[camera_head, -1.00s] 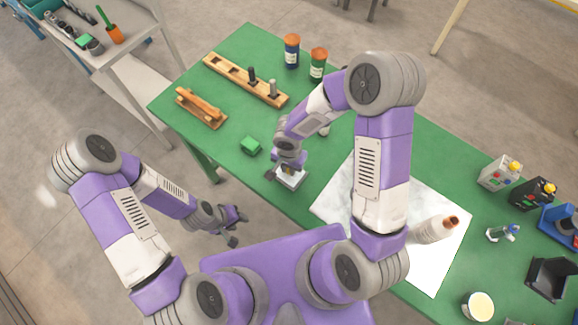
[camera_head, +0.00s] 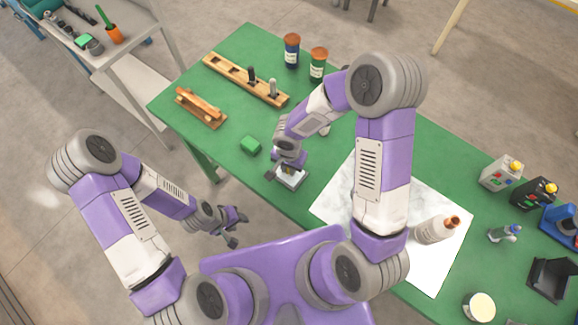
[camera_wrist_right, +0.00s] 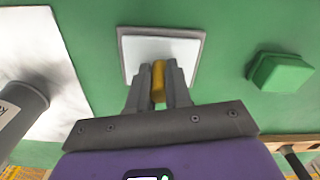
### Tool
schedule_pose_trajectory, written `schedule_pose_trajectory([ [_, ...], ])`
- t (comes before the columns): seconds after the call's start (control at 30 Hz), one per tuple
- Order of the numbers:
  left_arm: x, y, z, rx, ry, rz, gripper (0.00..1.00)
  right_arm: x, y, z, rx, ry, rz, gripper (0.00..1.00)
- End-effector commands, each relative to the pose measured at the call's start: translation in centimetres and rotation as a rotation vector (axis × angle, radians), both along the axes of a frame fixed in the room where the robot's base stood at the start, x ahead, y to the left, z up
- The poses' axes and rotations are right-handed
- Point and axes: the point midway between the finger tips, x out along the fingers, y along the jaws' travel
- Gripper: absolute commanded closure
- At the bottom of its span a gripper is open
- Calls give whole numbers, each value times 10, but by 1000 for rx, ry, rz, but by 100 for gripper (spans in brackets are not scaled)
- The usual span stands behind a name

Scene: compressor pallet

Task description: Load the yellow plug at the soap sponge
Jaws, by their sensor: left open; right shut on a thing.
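The yellow plug (camera_wrist_right: 158,82) is held upright between the fingers of my right gripper (camera_wrist_right: 159,92), which is shut on it. In the right wrist view it is over a white square pad with a grey rim (camera_wrist_right: 128,38); whether it touches the pad is unclear. In the head view my right gripper (camera_head: 283,175) is over the same pad (camera_head: 292,182) at the table's near edge, and hides the plug. A green block (camera_head: 250,145), perhaps the sponge, lies left of it, and in the right wrist view (camera_wrist_right: 280,71) to the right. My left gripper (camera_head: 238,228) is open and empty, off the table.
A wooden holder with pegs (camera_head: 245,80) and a smaller wooden piece (camera_head: 201,107) lie further back. Two jars (camera_head: 291,50) stand behind. A white marbled sheet (camera_head: 335,204) and a bottle (camera_head: 432,231) are to the right. Green tabletop is bare around the green block.

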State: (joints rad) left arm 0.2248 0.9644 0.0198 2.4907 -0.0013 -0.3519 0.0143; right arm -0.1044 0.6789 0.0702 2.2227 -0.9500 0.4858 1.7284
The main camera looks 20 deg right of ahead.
Motion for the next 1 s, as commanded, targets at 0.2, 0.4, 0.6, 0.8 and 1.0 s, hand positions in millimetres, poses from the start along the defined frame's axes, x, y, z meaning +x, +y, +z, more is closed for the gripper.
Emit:
schedule_pose_trajectory([
  [0.2,0,0,0,0,0,0,57,-2,0,-2,-1,4,0,100],
  [0.4,0,0,0,0,0,0,57,-2,0,-2,-1,6,0,100],
  [0.6,0,0,6,0,0,0,57,-1,0,8,-1,3,0,100],
  [0.8,0,0,16,0,0,0,57,-1,0,25,0,2,0,100],
  [1.0,0,0,25,0,0,0,57,-1,0,42,-1,2,-1,100],
])
